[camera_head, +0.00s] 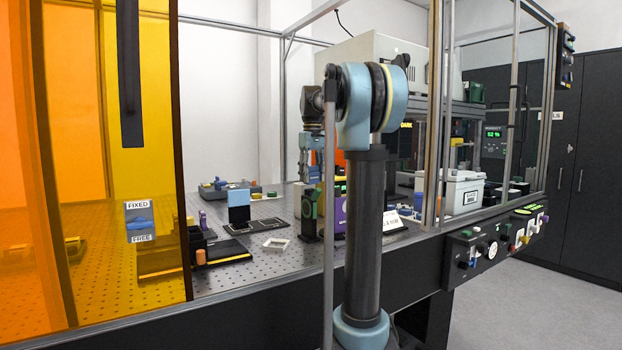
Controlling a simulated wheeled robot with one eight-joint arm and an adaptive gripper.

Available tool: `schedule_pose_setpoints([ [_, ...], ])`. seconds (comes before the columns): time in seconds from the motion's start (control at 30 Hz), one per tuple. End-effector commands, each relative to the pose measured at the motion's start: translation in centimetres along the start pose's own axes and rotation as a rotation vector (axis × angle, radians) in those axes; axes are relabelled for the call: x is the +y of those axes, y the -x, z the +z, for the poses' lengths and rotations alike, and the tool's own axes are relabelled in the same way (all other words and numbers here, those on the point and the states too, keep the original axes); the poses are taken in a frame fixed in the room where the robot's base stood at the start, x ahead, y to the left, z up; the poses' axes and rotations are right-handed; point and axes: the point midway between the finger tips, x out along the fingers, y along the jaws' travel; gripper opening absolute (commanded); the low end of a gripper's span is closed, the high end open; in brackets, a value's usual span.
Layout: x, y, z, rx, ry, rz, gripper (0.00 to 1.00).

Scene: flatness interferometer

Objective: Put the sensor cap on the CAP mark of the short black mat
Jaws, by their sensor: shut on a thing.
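My arm rises in front of the bench, and its wrist hangs down behind the bench's front edge. I cannot make out my gripper's fingers; the end of the arm is lost among dark fixtures and parts of my own arm. I cannot pick out the sensor cap. A black mat (270,225) with pale outlines lies on the perforated bench, left of my arm. A second dark mat (222,254) with a yellow edge lies nearer, at the front left. No CAP mark can be read on either mat, and I cannot tell which is the short one.
A blue-and-black block (239,207) stands upright at the first mat. A pale square frame (277,243) lies near the bench's front edge. A dark mount with a green ring (308,210) stands close to my arm. Orange panels (90,120) close off the left; metal posts (433,120) stand right.

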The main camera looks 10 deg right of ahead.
Motion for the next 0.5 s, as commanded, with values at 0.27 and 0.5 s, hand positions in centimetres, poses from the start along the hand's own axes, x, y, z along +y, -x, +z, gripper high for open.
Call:
schedule_pose_setpoints([
  [0.27, -1.8, 0.2, -1.1, 0.0, -0.023, -0.003, 0.16],
  [0.5, -6.4, 0.2, -3.6, 0.0, -0.076, -0.008, 0.16],
])
